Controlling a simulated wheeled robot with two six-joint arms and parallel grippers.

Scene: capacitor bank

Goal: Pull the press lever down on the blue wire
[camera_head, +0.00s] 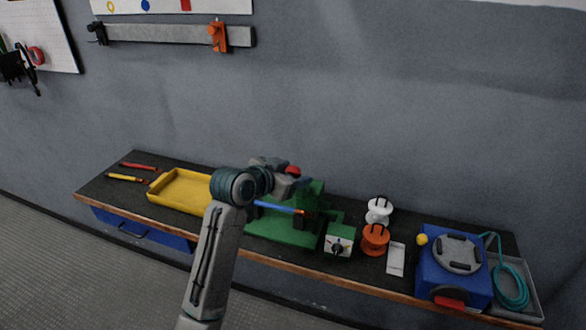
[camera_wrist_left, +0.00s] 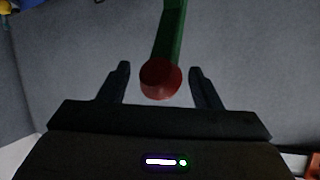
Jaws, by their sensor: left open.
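The green press (camera_head: 313,201) stands on the workbench, and its lever ends in a red knob (camera_head: 292,170). The blue wire (camera_head: 278,207) lies across the green base, with its orange end at the press. My left gripper (camera_head: 293,180) is at the lever's red knob. In the left wrist view the red knob (camera_wrist_left: 160,79) sits between the two open dark fingers (camera_wrist_left: 160,86), with a gap on each side. The green lever arm (camera_wrist_left: 169,28) runs up from it. My right gripper is not in view.
A yellow tray (camera_head: 183,207) lies left of the arm. A green box with a dial (camera_head: 339,243), white spool (camera_head: 379,210), orange spool (camera_head: 375,240) and blue machine (camera_head: 450,285) stand to the right. The wall is behind the bench.

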